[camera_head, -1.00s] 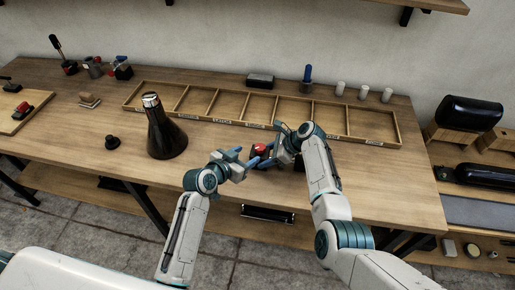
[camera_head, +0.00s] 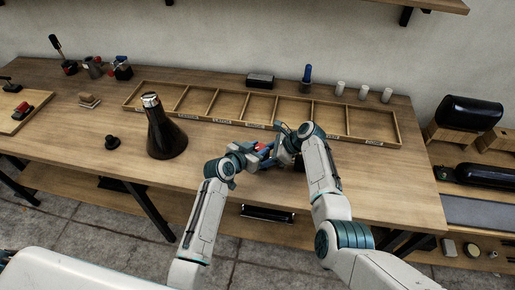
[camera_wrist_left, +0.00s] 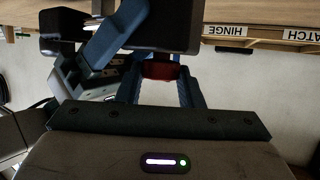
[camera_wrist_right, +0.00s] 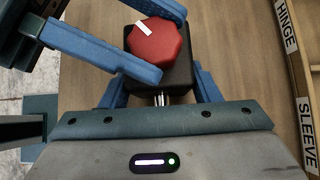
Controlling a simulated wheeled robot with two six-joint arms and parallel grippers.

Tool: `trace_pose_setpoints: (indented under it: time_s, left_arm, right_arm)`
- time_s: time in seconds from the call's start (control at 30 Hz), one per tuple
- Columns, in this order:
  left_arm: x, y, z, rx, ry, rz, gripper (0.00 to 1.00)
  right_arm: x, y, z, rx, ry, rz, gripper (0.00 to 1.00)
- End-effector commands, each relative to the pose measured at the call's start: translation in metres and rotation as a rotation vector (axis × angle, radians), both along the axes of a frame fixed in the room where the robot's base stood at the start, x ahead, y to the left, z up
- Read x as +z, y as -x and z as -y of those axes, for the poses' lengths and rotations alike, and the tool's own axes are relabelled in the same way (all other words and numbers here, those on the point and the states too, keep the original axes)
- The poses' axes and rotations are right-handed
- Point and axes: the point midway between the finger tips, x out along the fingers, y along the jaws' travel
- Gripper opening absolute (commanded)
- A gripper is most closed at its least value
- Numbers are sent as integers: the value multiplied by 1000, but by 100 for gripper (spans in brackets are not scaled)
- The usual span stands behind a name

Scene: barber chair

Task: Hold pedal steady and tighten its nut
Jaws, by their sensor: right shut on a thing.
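The pedal is a black block (camera_wrist_right: 178,75) with a red faceted nut (camera_wrist_right: 155,42) on top, which has a white mark. My right gripper (camera_wrist_right: 160,88) is shut on the black block, one finger on each side. The block also shows in the left wrist view (camera_wrist_left: 168,25). My left gripper (camera_wrist_left: 160,88) has its two blue fingers on either side of the red nut, around it and very close; it looks open. In the head view the red nut (camera_head: 261,147) is mostly hidden between the left gripper (camera_head: 257,155) and the right gripper (camera_head: 283,148).
A wooden compartment tray (camera_head: 216,106) with labels lies behind the grippers. A dark conical flask (camera_head: 163,135) and a small black knob (camera_head: 112,142) stand to the left. White cylinders (camera_head: 363,92) and a blue-handled tool (camera_head: 307,75) stand at the back. The table front right is clear.

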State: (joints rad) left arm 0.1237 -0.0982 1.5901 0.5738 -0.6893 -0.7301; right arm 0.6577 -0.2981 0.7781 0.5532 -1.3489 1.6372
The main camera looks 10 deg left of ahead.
Motion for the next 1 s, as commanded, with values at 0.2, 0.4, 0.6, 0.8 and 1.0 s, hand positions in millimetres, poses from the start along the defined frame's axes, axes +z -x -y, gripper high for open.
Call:
trace_pose_setpoints:
  time_s: [0.2,0.4,0.6,0.8,1.0]
  left_arm:
    - [0,0,-1,-7,-1,-1,10]
    - [-1,-1,-2,-65,-3,-3,10]
    - [-1,-3,-5,-196,-4,-3,10]
    - [-1,-4,-6,-355,-4,-3,10]
    - [-1,-6,-7,-499,-4,-3,10]
  right_arm:
    - [1,0,0,1,-1,1,14]
    - [1,0,0,1,-1,1,14]
    - [1,0,0,1,-1,1,14]
    - [1,0,-1,2,-1,1,14]
    - [1,0,-1,2,-2,1,14]
